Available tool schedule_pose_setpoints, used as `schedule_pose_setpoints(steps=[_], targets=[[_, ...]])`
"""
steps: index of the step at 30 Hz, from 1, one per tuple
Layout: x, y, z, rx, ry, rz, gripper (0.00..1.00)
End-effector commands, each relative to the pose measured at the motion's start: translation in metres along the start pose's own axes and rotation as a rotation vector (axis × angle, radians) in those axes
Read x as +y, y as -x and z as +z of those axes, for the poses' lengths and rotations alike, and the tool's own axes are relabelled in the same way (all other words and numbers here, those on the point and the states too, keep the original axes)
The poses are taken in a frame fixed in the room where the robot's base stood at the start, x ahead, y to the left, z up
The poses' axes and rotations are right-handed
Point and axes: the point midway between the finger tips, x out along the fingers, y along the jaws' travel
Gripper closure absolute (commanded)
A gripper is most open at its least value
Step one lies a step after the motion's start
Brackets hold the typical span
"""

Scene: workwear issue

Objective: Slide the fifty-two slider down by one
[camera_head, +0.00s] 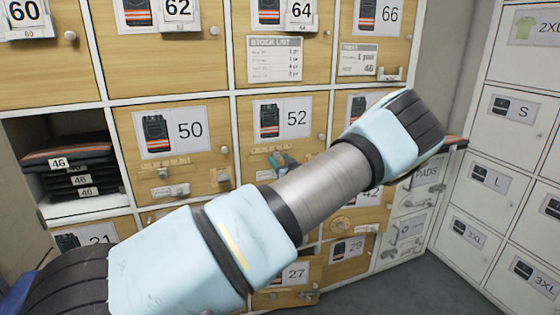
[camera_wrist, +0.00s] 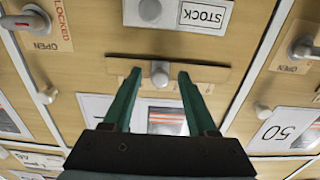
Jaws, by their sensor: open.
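The fifty-two door carries a label (camera_head: 297,118) with a trousers picture and the number 52. Its slider is a grey knob (camera_wrist: 160,72) on a horizontal wooden strip (camera_wrist: 205,73) below the label. My gripper (camera_head: 282,160) is at this strip in the head view. In the wrist view, which looks upside down, its two green fingers are open, one on each side of the knob. I cannot tell whether they touch it. The door label (camera_wrist: 166,115) shows partly between the fingers; its number is hidden.
A STOCK plate (camera_wrist: 205,15) with a grey knob (camera_wrist: 150,10) sits below the strip. The fifty door's label (camera_head: 173,130) is to the left in the head view. A turning handle (camera_wrist: 300,48) marked OPEN is nearby.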

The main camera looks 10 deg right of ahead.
Motion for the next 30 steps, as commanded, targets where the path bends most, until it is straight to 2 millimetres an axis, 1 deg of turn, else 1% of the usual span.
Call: schedule_pose_setpoints(steps=[1, 2, 16, 17, 30], targets=[[0.0000, 0.0001, 0.0000, 0.000, 0.000, 0.000, 0.42], [0.0000, 0.0001, 0.0000, 0.000, 0.000, 0.000, 0.45], [0.0000, 0.0003, -0.0001, 0.000, 0.001, 0.000, 0.98], [0.0000, 0.0003, -0.0001, 0.000, 0.001, 0.000, 1.00], [0.0000, 0.0004, -0.0001, 0.000, 0.001, 0.000, 1.00]])
